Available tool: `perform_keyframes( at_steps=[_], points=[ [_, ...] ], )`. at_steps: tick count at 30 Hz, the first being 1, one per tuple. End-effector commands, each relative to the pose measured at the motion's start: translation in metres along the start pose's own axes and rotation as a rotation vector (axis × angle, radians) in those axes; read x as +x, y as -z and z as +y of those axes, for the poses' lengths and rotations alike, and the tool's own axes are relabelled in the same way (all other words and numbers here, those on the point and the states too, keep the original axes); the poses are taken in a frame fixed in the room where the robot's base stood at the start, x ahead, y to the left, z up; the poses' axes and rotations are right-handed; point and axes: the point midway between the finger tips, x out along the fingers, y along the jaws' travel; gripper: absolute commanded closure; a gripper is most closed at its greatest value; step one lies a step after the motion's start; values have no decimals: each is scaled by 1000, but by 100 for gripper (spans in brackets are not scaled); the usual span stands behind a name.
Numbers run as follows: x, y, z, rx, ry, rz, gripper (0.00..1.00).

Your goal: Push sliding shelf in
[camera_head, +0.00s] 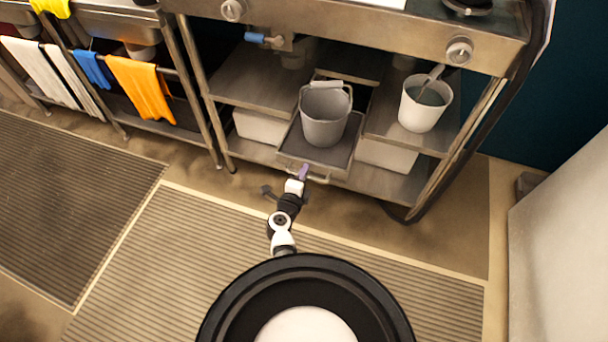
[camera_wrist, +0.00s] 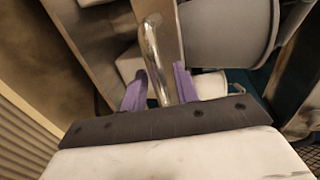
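The sliding shelf (camera_head: 318,158) is a grey metal tray pulled out at the middle of the lower level of the steel counter unit. A grey bucket (camera_head: 325,115) stands upright on it. The shelf has a metal bar handle at its front, which shows in the wrist view (camera_wrist: 152,50). My gripper (camera_head: 303,172) is at this front edge. In the wrist view its two purple fingers (camera_wrist: 160,88) stand apart, one on each side of the handle bar. Whether the fingers press on the bar I cannot tell.
A white bucket (camera_head: 425,103) with a utensil stands on the right side shelf. White bins (camera_head: 262,126) sit beneath the side shelves. Steel legs (camera_head: 192,85) flank the unit. Striped floor mats (camera_head: 225,235) lie in front, with open floor around them. A pale block (camera_head: 560,250) stands at right.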

Motion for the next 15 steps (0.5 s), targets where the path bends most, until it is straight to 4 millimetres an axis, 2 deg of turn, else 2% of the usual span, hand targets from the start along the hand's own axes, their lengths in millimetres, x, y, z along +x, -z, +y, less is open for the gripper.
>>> perform_keyframes(
  at_steps=[1,6,15],
  points=[
    [0,0,0,0,0,0,77],
    [0,0,0,0,0,0,99],
    [1,0,0,0,0,0,100]
  ],
)
